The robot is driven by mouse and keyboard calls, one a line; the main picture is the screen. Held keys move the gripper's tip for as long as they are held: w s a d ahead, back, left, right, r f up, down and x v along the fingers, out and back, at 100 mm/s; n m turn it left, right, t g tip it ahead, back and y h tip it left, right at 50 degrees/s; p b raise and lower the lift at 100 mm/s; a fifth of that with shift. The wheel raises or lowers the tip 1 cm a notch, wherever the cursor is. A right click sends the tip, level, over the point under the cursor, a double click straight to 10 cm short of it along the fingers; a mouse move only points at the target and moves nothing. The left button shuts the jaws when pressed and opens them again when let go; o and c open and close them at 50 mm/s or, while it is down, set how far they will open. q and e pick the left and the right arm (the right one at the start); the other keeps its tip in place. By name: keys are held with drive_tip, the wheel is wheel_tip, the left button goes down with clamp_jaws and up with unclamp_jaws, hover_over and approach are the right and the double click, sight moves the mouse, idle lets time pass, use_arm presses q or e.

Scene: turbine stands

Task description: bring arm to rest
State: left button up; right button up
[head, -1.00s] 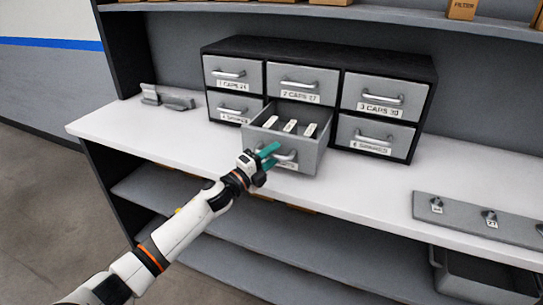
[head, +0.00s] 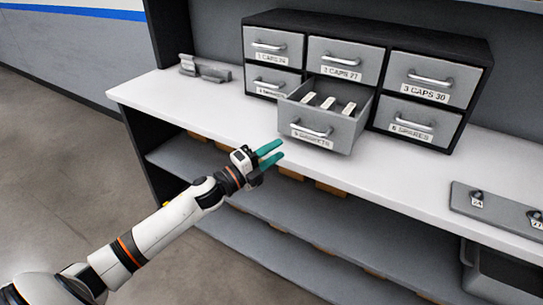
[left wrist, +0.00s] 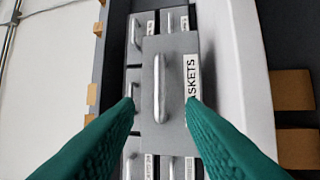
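My left gripper (head: 268,156) has teal fingers held apart with nothing between them. It is in front of the bench edge, lower left of the open drawer. The open drawer (head: 318,132), labelled as gaskets, sticks out of the bottom middle of the cabinet and holds several white-labelled items. Its handle (head: 311,132) is clear of my fingers. In the left wrist view, the drawer front (left wrist: 178,112) and its handle (left wrist: 160,88) lie ahead, between and beyond the two open fingers (left wrist: 160,108). My right gripper is not in view.
The black cabinet (head: 375,35) with grey drawers stands on the white bench (head: 200,105). A grey bracket (head: 205,70) lies at the bench's left. A grey plate with pegs (head: 497,213) lies at the right. Shelves with brown boxes are below. The floor at left is clear.

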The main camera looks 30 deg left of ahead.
use_arm(q)
drive_tip(key=shift+s+a, duration=0.1)
drive_tip(key=shift+s, duration=0.15)
idle(0.3)
